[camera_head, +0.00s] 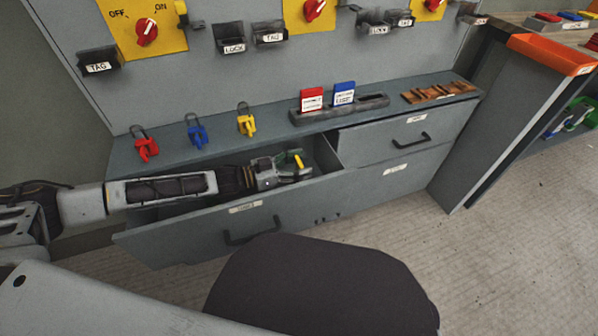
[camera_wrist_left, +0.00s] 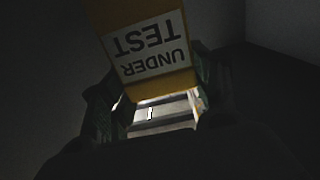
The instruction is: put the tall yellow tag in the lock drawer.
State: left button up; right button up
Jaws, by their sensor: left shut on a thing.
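The yellow tag (camera_wrist_left: 148,45), with a white label reading "UNDER TEST", fills the upper middle of the left wrist view, between the two fingers. In the head view only a small yellow part of it (camera_head: 298,160) shows. My left gripper (camera_head: 286,172) is shut on the tag, inside the opening of the pulled-out drawer (camera_head: 210,225). The drawer's front label is too small to read. The gripper also shows in the left wrist view (camera_wrist_left: 155,95). My right gripper is not in view.
Red (camera_head: 146,148), blue (camera_head: 197,132) and yellow (camera_head: 246,122) padlocks stand on the ledge above the drawer. A grey holder (camera_head: 335,108) has a red and a blue tag. A second drawer (camera_head: 400,142) beside it is shut. Switch panels (camera_head: 110,20) are on the wall behind.

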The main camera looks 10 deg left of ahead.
pick_arm(q)
notch_tip(320, 180, down, 2)
jog(key=shift+b, duration=0.35)
jog(key=shift+f, duration=0.25)
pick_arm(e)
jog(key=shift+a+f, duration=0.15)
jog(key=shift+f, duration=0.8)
pick_arm(q)
jog(key=shift+f, duration=0.6)
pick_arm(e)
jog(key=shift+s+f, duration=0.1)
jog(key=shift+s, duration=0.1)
pick_arm(q)
jog(key=o, duration=0.9)
jog(key=shift+c, duration=0.2)
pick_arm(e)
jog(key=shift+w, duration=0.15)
pick_arm(q)
jog(key=shift+r, duration=0.2)
